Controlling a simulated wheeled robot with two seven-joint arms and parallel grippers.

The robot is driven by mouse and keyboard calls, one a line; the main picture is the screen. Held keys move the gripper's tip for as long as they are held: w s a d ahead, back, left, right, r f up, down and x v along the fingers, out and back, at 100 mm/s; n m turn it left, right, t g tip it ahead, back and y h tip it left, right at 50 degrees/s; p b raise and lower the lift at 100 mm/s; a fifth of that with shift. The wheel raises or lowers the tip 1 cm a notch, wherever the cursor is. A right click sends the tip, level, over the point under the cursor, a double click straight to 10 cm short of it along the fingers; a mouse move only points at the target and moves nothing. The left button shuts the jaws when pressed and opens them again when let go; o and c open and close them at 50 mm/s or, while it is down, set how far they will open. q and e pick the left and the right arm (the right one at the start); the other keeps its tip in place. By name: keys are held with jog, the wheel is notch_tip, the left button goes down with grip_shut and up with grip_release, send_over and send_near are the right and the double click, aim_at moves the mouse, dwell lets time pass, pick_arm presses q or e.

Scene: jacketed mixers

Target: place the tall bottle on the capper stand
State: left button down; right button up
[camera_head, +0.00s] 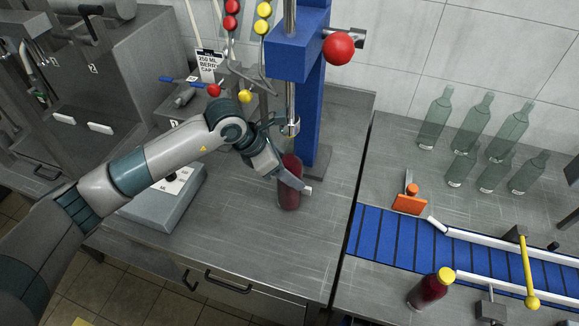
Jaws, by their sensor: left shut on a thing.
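The tall bottle (289,197), filled with dark red liquid, stands upright over the grey counter, just in front of the capper stand (309,100). The stand has a blue column, a lever with a red ball, and a metal capping head (291,126) that hangs near the bottle's top. My left gripper (291,178) is shut on the bottle from the left. The gripper hides part of the bottle's upper body and neck. I cannot tell whether the bottle's bottom touches a surface. My right gripper is not in view.
A blue conveyor (400,245) with white rails runs at the right, with a yellow-capped red bottle (431,288) in front of it. Several empty glass bottles (473,125) stand behind it. A grey box (160,200) lies under my left arm. The counter's front is clear.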

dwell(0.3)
pick_arm(q)
jog(key=c, duration=0.7)
grip_release()
jog(key=shift+f, duration=0.1)
jog(key=shift+c, duration=0.2)
jog(key=shift+r, duration=0.2)
jog(key=b+v, duration=0.5)
jog(key=v, duration=0.7)
jog(key=shift+f, duration=0.1)
